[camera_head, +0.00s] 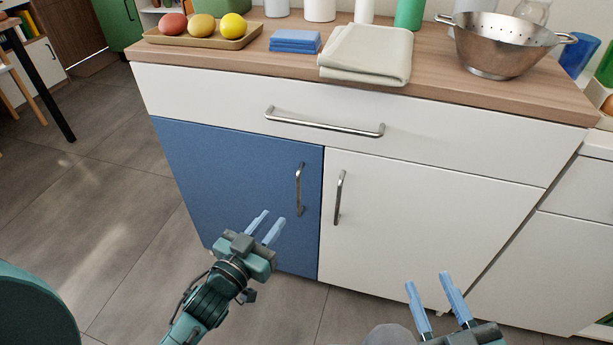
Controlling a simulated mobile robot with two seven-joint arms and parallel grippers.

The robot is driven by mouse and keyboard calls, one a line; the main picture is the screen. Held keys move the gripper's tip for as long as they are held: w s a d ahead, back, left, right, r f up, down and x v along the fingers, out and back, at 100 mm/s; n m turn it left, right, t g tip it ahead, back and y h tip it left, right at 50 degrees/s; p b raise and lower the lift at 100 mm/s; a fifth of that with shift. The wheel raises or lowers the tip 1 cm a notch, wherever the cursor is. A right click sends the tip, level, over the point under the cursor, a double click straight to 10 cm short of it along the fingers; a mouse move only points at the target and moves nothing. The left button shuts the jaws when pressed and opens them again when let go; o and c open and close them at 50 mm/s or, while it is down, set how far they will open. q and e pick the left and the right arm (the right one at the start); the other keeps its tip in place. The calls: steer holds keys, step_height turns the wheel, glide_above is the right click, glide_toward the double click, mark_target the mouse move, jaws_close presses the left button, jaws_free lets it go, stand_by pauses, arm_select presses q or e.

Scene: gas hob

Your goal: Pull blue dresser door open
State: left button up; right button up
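The blue dresser door (225,180) is the lower left door of a white dresser, and it looks closed. Its vertical metal handle (299,189) is near the door's right edge. My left gripper (266,228) is in front of the blue door, below and to the left of the handle. Its two pale blue fingers are apart with nothing between them. My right gripper (433,291) is low on the right, in front of the white door (420,215). Its fingers are also apart and empty.
A white drawer (330,130) with a long handle sits above both doors. The wooden top (290,82) holds a tray with fruit, folded cloths and a metal colander (505,50). The tiled floor (100,210) to the left is clear. A dark table leg stands at far left.

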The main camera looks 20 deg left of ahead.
mark_target(297, 188)
arm_select(q)
steer(key=b+x, duration=0.3)
steer(key=x, duration=0.8)
steer(key=shift+w+d, duration=0.1)
steer(key=shift+w, duration=0.1)
steer(key=shift+w+d, duration=0.15)
steer(key=shift+w, duration=0.4)
arm_select(e)
steer(key=shift+s+a+t+y, duration=0.15)
steer(key=shift+a+t+y, duration=0.25)
steer(key=shift+a+y, duration=0.1)
arm_select(q)
steer(key=shift+c, duration=0.4)
jaws_close()
